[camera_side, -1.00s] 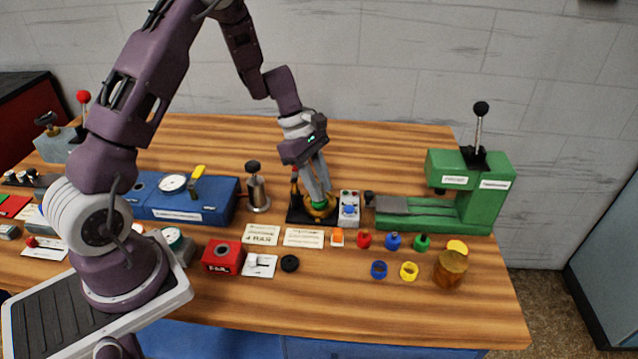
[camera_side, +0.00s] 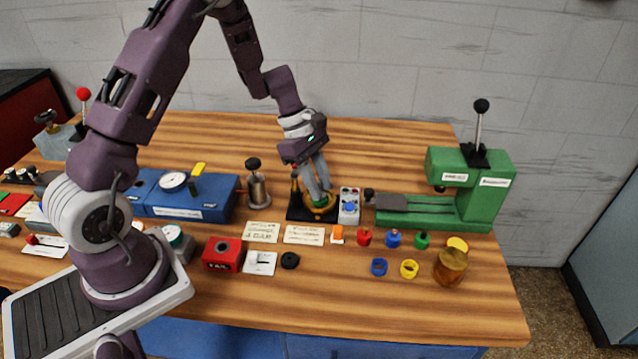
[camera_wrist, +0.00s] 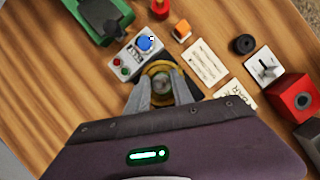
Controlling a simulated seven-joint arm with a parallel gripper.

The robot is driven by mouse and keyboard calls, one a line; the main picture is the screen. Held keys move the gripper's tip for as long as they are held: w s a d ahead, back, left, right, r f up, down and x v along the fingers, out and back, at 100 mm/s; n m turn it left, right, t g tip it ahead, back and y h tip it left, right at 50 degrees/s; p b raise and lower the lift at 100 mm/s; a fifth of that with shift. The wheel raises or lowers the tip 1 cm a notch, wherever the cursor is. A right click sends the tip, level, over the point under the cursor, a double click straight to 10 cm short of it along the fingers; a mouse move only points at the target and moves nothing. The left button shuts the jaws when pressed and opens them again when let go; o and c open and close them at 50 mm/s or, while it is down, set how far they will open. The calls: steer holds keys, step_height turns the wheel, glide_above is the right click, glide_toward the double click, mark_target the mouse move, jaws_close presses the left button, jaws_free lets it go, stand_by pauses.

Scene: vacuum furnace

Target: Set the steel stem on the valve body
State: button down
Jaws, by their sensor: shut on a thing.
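My gripper (camera_side: 318,198) points down over a round brass-coloured body (camera_side: 322,214) on a black base (camera_side: 296,214), at the middle back of the table. In the wrist view the fingers (camera_wrist: 163,92) close on a small grey piece (camera_wrist: 163,82) inside the brass ring (camera_wrist: 151,70). It looks like the steel stem, and the brass part looks like the valve body, but I cannot be sure of either. A bit of green shows by the fingertips in the side view. The fingers hide most of the held piece, so I cannot tell whether it is seated.
A control box with a blue knob (camera_side: 349,207) stands close on the right, then a green press (camera_side: 470,198). A steel cylinder with a black knob (camera_side: 258,190) and a blue gauge unit (camera_side: 210,195) stand left. Cards, a red box (camera_side: 222,254) and coloured pieces lie in front.

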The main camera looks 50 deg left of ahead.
steer(key=shift+f, duration=0.2)
stand_by(0.5)
steer(key=c, duration=0.6)
jaws_free()
steer(key=shift+r, duration=3.8)
